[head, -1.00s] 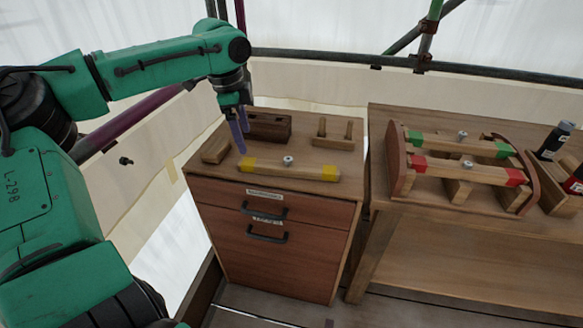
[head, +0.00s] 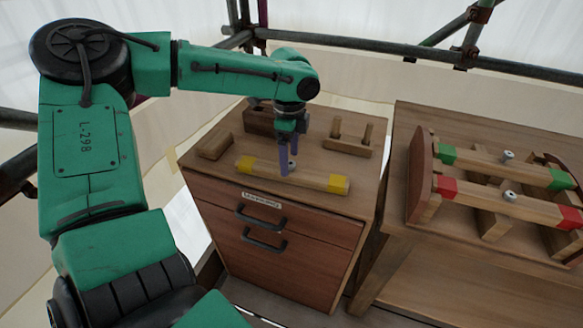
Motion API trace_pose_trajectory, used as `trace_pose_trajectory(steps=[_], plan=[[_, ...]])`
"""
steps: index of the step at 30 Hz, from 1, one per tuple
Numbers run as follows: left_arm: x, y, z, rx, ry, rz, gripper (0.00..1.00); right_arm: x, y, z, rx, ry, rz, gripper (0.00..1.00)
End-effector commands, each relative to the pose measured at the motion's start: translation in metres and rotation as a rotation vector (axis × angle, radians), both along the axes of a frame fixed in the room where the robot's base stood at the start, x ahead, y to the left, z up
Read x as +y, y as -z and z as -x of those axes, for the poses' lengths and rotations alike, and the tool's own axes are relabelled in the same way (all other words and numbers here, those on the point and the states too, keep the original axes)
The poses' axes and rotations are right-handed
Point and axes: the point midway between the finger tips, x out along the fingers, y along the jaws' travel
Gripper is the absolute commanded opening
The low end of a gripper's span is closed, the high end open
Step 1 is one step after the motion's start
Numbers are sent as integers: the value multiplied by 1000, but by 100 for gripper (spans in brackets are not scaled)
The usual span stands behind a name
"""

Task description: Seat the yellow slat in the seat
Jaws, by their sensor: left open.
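The yellow slat (head: 312,179) is a wooden bar with yellow ends and a metal knob in its middle. It lies on top of the drawer cabinet (head: 222,172). My left gripper (head: 290,165) is open, pointing down, with its purple fingers at the slat's middle by the knob. Whether the fingers touch the knob or slat I cannot tell. On the right bench, a rack with curved reddish end pieces (head: 421,175) holds a slat with green ends (head: 508,167) and a slat with red ends (head: 511,203). An empty seat for the yellow slat cannot be made out clearly. My right gripper is not in view.
A two-peg wooden holder (head: 348,147), a dark wooden block (head: 259,121) and a small wooden block (head: 215,144) stand on the cabinet around the slat. A narrow gap separates the cabinet from the bench (head: 440,247). Scaffold pipes (head: 380,49) run behind.

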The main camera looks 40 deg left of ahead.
Motion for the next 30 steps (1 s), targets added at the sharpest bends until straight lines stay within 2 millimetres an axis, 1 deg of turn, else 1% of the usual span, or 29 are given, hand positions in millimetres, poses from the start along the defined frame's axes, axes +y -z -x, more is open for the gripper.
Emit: trace_pose_trajectory(steps=[1, 3, 6, 12, 13, 14, 15, 17, 18, 19, 20, 27, 29, 30], plan=[[-1, 11, 0, 6, 1, -3, 85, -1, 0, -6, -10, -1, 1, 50], [-2, 25, -2, 5, 0, -2, 85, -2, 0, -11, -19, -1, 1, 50], [-2, 38, -3, 2, 0, -2, 85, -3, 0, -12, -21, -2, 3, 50], [-2, 41, -3, -1, -1, -1, 85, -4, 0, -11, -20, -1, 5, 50], [-2, 41, -3, -1, -1, -1, 81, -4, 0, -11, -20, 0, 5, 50], [-2, 41, -3, -1, -1, -1, 70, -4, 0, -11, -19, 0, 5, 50], [-2, 41, -3, -1, -1, -1, 54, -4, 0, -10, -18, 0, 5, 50], [-2, 40, -3, -1, -1, -1, 31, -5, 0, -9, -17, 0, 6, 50], [-2, 40, -3, -1, -1, -1, 16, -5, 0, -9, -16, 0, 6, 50], [-2, 40, -3, -1, -1, -1, 5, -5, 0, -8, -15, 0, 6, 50], [-2, 40, -3, -1, -1, -1, 0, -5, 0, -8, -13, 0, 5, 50], [-2, 39, -3, -2, -1, -1, 0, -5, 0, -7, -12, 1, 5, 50], [-2, 34, -4, -3, -1, 0, 0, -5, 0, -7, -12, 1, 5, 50], [-2, 27, -4, -5, -1, -1, 0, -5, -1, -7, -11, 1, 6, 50]])
